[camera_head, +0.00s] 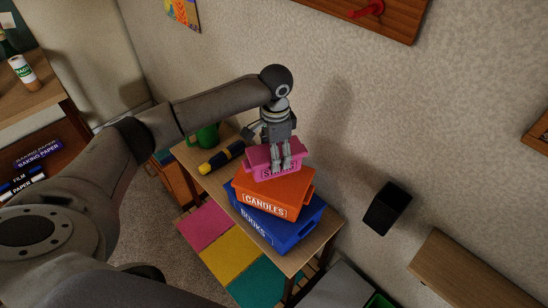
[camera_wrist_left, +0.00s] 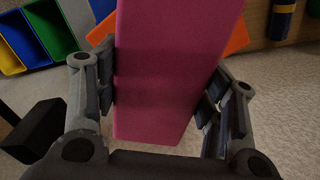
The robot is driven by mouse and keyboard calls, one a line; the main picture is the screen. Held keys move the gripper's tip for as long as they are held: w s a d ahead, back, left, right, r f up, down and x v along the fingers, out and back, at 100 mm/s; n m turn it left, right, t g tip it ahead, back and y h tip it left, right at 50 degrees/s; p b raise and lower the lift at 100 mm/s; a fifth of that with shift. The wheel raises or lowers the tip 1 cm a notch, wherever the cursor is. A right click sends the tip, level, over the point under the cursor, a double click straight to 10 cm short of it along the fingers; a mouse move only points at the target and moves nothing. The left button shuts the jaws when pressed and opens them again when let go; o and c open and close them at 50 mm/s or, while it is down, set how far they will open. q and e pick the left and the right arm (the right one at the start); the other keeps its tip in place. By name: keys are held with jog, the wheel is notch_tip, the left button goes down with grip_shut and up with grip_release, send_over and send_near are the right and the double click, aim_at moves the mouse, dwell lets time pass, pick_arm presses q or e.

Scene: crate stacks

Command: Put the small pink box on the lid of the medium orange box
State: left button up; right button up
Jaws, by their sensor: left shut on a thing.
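The small pink box (camera_head: 260,156), with a partly covered label starting with S, is between the fingers of my left gripper (camera_head: 281,164), which is shut on it. In the left wrist view the pink box (camera_wrist_left: 165,60) fills the space between the fingers. It is over the lid of the medium orange box (camera_head: 302,194), labelled CANDLES; I cannot tell whether it touches the lid. The orange box stands on a blue box (camera_head: 292,236) labelled BOOKS. A bit of orange (camera_wrist_left: 238,40) shows behind the pink box in the wrist view. My right gripper is not in view.
The stack stands on a wooden table (camera_head: 320,238). A green mug (camera_head: 206,136) and a dark blue and yellow flashlight-like object (camera_head: 221,158) lie left of it. The wall rises close behind. A black box-like fixture (camera_head: 387,208) is at the right.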

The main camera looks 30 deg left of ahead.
pick_arm(q)
jog(key=shift+w+a+f, duration=0.25)
jog(key=shift+w+f, duration=0.05)
jog(key=shift+f, duration=0.2)
jog(key=shift+w+a+f, duration=0.25)
jog(key=shift+w+f, duration=0.05)
jog(key=shift+f, duration=0.15)
notch_tip(320, 180, down, 3)
jog(key=shift+r+p, duration=0.1)
jog(key=shift+p, duration=0.6)
jog(key=shift+f, duration=0.2)
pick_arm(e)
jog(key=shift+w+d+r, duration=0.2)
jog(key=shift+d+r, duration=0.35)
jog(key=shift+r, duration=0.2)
pick_arm(q)
jog(key=o, duration=1.2)
jog(key=shift+f, duration=0.1)
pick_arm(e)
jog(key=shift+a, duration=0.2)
